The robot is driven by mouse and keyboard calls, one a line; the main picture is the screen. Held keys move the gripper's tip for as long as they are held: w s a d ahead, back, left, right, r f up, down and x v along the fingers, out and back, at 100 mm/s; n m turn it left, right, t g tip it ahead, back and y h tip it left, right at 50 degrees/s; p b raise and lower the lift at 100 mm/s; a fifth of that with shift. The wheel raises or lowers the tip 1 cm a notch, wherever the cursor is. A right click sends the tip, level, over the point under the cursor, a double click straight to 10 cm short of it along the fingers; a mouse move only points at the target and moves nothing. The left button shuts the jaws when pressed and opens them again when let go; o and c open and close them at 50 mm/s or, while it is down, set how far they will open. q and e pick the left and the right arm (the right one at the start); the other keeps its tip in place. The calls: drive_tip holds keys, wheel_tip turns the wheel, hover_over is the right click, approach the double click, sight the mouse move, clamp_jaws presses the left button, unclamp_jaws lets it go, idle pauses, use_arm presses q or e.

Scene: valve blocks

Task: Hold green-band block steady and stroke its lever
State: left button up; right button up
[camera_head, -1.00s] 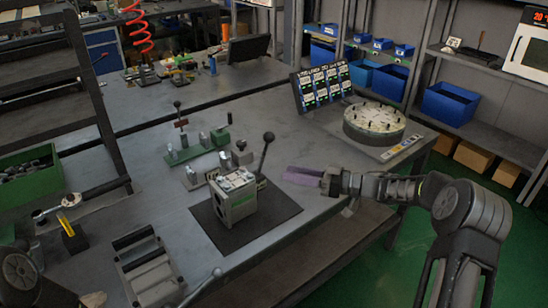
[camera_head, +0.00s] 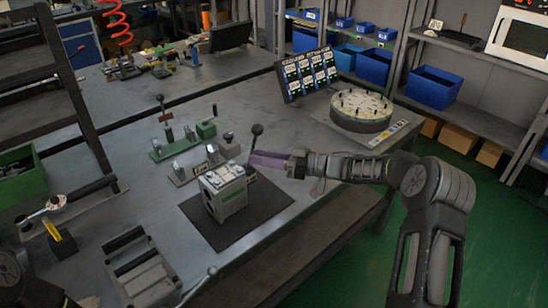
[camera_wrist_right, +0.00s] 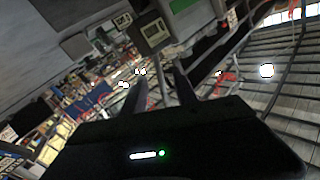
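The grey valve block (camera_head: 226,192) with a thin green stripe on its side stands upright on a dark mat (camera_head: 268,199) in the head view. Its lever, topped by a black ball knob (camera_head: 257,129), rises at the block's back right. My right gripper (camera_head: 262,160) reaches in from the right, with its purplish fingertips beside the lever's lower part. Contact cannot be told. My left gripper is not visible; only part of my left arm shows at the lower left.
Small fixtures (camera_head: 185,140) stand behind the block. A grey tray-like fixture with a black handle (camera_head: 140,265) lies front left, and a green bin (camera_head: 20,178) is at the far left. A round dial plate (camera_head: 362,108) and label board (camera_head: 307,75) stand back right.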

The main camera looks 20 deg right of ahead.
drive_tip(key=shift+x, duration=1.7)
clamp_jaws()
unclamp_jaws()
drive_tip(key=shift+s+d, duration=0.1)
